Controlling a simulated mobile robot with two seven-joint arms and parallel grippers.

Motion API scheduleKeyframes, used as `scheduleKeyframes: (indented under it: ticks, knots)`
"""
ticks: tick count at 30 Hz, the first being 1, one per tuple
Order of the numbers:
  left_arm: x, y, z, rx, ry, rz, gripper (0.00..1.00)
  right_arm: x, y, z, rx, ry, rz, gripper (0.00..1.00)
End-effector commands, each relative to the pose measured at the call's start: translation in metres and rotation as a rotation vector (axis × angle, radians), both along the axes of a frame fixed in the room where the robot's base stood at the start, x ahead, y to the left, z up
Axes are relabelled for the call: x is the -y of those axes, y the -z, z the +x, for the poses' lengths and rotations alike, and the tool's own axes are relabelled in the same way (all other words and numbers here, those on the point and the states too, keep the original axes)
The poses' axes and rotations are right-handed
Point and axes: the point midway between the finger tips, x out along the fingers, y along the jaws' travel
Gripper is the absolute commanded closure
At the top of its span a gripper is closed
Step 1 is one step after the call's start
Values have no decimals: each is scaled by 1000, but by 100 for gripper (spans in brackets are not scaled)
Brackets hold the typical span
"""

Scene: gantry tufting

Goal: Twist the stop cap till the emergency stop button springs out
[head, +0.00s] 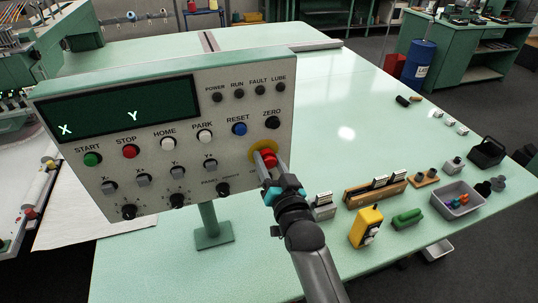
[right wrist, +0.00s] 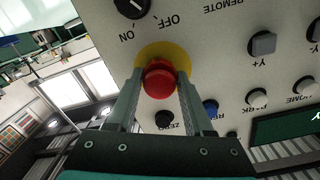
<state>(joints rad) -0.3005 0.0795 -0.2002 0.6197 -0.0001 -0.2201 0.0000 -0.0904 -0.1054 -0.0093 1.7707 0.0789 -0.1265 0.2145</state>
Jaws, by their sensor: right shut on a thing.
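The red stop cap (head: 268,158) sits on a yellow round plate at the lower right of the control panel (head: 130,172). My right gripper (head: 270,170) is shut on the cap, with a finger on either side of it. In the right wrist view, the cap (right wrist: 160,78) is between the two fingertips, in front of the yellow plate (right wrist: 180,55). How far the button stands out from the panel is hard to tell. My left gripper is not in view.
The panel stands on a green post (head: 213,225) on a pale green table (head: 330,110). A yellow device (head: 366,226), a green block (head: 407,218), a grey tray (head: 457,203) and a wooden rack (head: 375,190) lie to the right. The table's middle is clear.

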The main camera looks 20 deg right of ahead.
Motion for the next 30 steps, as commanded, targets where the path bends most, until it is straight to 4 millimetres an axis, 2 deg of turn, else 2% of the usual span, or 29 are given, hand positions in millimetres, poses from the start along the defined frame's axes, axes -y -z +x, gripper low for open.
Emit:
scheduleKeyframes:
  ticks: [12,26,27,30]
  knots:
    - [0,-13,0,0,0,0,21,1,-1,0,-3,1,165,100]
    - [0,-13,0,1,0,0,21,1,-1,0,-2,0,177,100]
    - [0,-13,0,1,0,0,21,1,-1,0,-2,0,177,46]
    - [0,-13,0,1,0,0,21,1,-1,0,-3,1,177,35]
